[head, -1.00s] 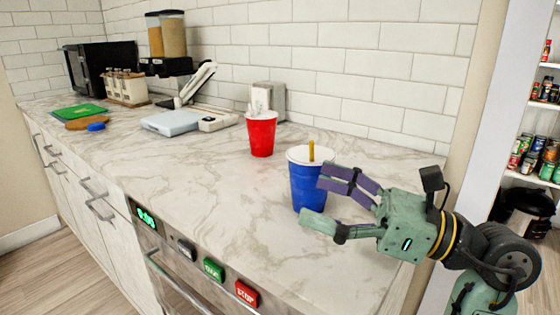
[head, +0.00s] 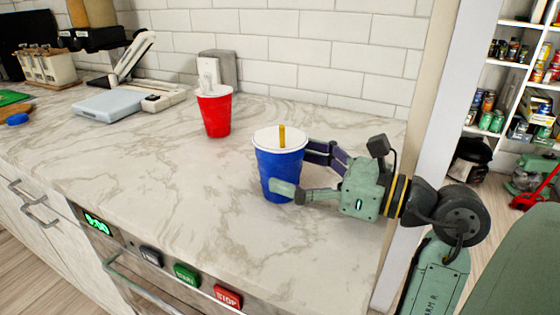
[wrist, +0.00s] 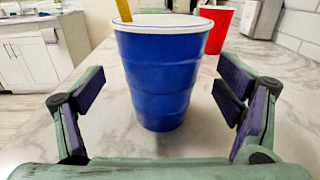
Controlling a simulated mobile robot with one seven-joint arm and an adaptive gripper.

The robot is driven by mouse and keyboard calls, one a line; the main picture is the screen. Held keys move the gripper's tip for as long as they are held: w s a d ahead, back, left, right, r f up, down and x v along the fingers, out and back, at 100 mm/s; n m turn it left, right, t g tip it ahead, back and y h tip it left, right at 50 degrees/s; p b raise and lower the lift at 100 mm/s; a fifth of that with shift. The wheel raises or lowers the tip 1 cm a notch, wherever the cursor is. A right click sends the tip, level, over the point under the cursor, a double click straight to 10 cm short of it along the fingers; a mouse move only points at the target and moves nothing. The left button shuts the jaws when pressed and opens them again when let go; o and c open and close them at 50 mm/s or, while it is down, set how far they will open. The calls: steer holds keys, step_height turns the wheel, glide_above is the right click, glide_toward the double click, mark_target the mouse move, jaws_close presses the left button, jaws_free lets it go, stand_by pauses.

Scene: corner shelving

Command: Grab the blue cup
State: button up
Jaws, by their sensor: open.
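The blue cup (head: 276,172) stands upright on the marble counter, with a white lid and a yellow straw. My gripper (head: 298,172) is at its right side in the head view, one finger in front of the cup and the other behind it. In the wrist view the blue cup (wrist: 160,75) is centred ahead, between the two open fingers (wrist: 162,110). Gaps show between the cup and both fingers there. The far side of the cup is hidden.
A red cup (head: 215,112) stands behind and left of the blue cup. A light-blue scale (head: 108,104) and a grey box (head: 222,70) are farther back. The tiled wall (head: 320,50) bounds the counter (head: 165,170). Counter left of the blue cup is clear.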

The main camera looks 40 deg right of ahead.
steer(key=x, duration=0.3)
steer(key=shift+w+p, duration=0.2)
steer(key=shift+p, duration=0.1)
steer(key=shift+c, duration=0.2)
steer(key=c, duration=1)
steer(key=shift+r, duration=0.15)
